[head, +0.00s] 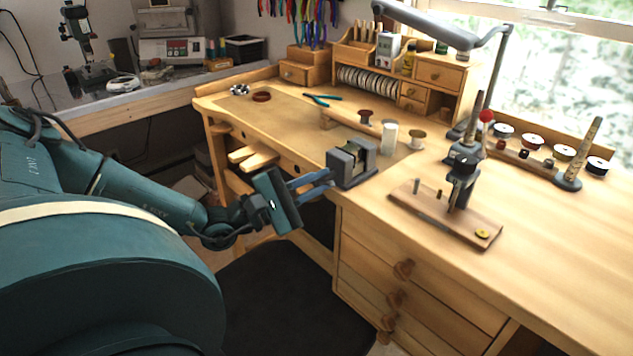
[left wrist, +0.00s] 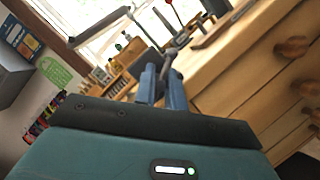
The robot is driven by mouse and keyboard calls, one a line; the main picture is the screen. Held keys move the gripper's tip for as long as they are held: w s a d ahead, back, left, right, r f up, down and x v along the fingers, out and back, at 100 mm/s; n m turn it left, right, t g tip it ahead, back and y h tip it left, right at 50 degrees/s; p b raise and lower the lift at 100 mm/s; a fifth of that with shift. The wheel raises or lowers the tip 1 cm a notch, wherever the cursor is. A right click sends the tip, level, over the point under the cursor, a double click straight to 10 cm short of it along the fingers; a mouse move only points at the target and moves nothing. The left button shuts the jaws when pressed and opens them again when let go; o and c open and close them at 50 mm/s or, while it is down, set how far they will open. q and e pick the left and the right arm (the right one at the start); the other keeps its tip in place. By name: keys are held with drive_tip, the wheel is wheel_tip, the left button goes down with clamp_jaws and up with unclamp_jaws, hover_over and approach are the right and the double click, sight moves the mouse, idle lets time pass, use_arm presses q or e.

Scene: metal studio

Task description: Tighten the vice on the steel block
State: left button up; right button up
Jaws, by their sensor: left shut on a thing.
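The grey vice (head: 347,168) is mounted at the front edge of the wooden bench. Its two jaws stand upright, and the steel block between them is hard to make out. My left gripper (head: 327,181) reaches in from the left to the vice's near side. Its blue fingers are shut on the vice handle, which they mostly hide. In the left wrist view the fingers (left wrist: 162,86) point at the dark vice, with a small grey part showing at their tips. My right gripper is not in view.
The wooden bench (head: 560,255) has a drill stand on a wooden base (head: 450,217) right of the vice. A white cylinder (head: 389,138) and spools stand behind it. Blue pliers (head: 322,100) lie further back. Drawers with knobs (head: 403,270) are below.

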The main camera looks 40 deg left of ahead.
use_arm(q)
drive_tip(key=shift+m, duration=0.3)
clamp_jaws()
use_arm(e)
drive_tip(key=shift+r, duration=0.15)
